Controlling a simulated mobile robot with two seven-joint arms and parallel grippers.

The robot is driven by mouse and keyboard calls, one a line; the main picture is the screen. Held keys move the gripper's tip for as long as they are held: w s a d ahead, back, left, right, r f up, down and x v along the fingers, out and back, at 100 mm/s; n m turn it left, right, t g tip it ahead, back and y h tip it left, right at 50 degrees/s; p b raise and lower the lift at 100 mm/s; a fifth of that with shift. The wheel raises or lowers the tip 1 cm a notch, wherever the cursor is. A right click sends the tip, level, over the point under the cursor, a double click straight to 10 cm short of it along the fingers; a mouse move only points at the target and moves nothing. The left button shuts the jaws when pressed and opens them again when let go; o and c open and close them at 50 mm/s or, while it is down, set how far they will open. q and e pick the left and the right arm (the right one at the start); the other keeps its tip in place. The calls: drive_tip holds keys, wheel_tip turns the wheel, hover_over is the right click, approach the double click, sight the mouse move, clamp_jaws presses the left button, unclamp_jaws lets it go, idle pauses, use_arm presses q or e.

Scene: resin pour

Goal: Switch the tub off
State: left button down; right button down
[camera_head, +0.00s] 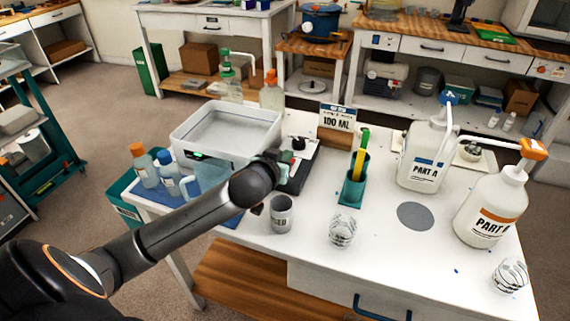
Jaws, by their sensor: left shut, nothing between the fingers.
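The tub (228,137) is a wide white open basin at the left back of the white worktable. A small green light (196,155) shows on its front, so it looks switched on. My left arm reaches in from the lower left and crosses in front of the table's left side. My left gripper (272,158) is at the arm's far end, right of the tub's front corner and apart from the tub. It is shut and empty, mostly hidden by my wrist. The tub's lower front is partly hidden by bottles and a bluish container. My right gripper is out of view.
Orange-capped (143,166) and blue-capped (168,174) bottles stand before the tub. A grey cup (281,214), a clear cup (342,231) and a green holder (353,188) stand nearby. Pump jugs Part A (425,155) and a second one (490,210) are right.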

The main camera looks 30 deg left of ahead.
use_arm(q)
drive_tip(key=shift+s+f, duration=0.15)
drive_tip(key=shift+f, duration=0.8)
drive_tip(key=shift+s+d+f, duration=0.1)
drive_tip(key=shift+s+f, duration=0.15)
drive_tip(key=shift+f, duration=0.3)
drive_tip(key=shift+r, duration=0.15)
drive_tip(key=shift+w+r+p, duration=0.1)
drive_tip(key=shift+r+p, duration=0.65)
drive_tip(key=shift+p, duration=0.25)
